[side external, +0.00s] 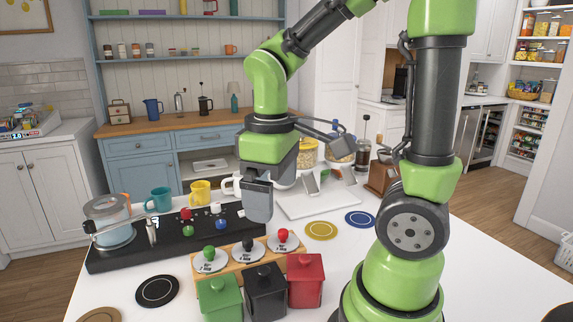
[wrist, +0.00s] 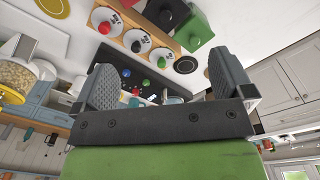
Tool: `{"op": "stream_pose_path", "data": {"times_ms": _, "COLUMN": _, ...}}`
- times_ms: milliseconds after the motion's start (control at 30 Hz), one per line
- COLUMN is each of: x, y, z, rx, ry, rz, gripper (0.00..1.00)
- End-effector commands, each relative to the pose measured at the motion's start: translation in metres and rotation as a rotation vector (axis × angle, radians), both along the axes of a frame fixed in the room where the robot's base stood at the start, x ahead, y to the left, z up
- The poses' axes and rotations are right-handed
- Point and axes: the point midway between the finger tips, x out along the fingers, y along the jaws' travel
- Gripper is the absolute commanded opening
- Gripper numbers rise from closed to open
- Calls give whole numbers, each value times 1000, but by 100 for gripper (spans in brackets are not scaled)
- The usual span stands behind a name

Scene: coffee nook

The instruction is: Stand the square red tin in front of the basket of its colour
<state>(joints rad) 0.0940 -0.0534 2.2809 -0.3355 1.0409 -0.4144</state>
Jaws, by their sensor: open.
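The square red tin (side external: 305,283) stands upright on the white table, at the right end of a row with a black tin (side external: 265,294) and a green tin (side external: 219,300). A wooden rack (side external: 238,262) behind the tins holds three round pale pieces with green, black and red knobs. The red-knobbed piece (side external: 282,244) is at the right, behind the red tin. I cannot make out a separate red basket. My gripper (side external: 258,216) is open and empty, above the area behind the rack. Its two spread fingers show in the wrist view (wrist: 160,70).
A black tray (side external: 130,252) with several small coloured items lies left of my gripper. Mugs and a white board (side external: 312,202) stand behind. Round mats, black (side external: 157,291), yellow (side external: 321,230) and blue (side external: 360,219), lie on the table. Bare table lies between the tins and my arm's base.

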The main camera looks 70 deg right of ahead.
Motion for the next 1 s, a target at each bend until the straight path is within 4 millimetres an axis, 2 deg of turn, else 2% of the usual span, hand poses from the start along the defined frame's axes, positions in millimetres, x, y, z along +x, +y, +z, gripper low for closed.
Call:
{"op": "stream_pose_path", "data": {"times_ms": 33, "x": -5, "y": 9, "z": 15, "rx": 28, "ry": -102, "rz": -56, "gripper": 99}}
{"op": "stream_pose_path", "data": {"times_ms": 100, "x": -13, "y": 20, "z": 31, "rx": 82, "ry": -219, "rz": -140, "gripper": 99}}
{"op": "stream_pose_path", "data": {"times_ms": 333, "x": -37, "y": 45, "z": 64, "rx": 275, "ry": -493, "rz": -337, "gripper": 99}}
{"op": "stream_pose_path", "data": {"times_ms": 533, "x": -45, "y": 52, "z": 72, "rx": 355, "ry": -569, "rz": -397, "gripper": 99}}
{"op": "stream_pose_path", "data": {"times_ms": 1000, "x": -45, "y": 53, "z": 73, "rx": 357, "ry": -570, "rz": -400, "gripper": 99}}
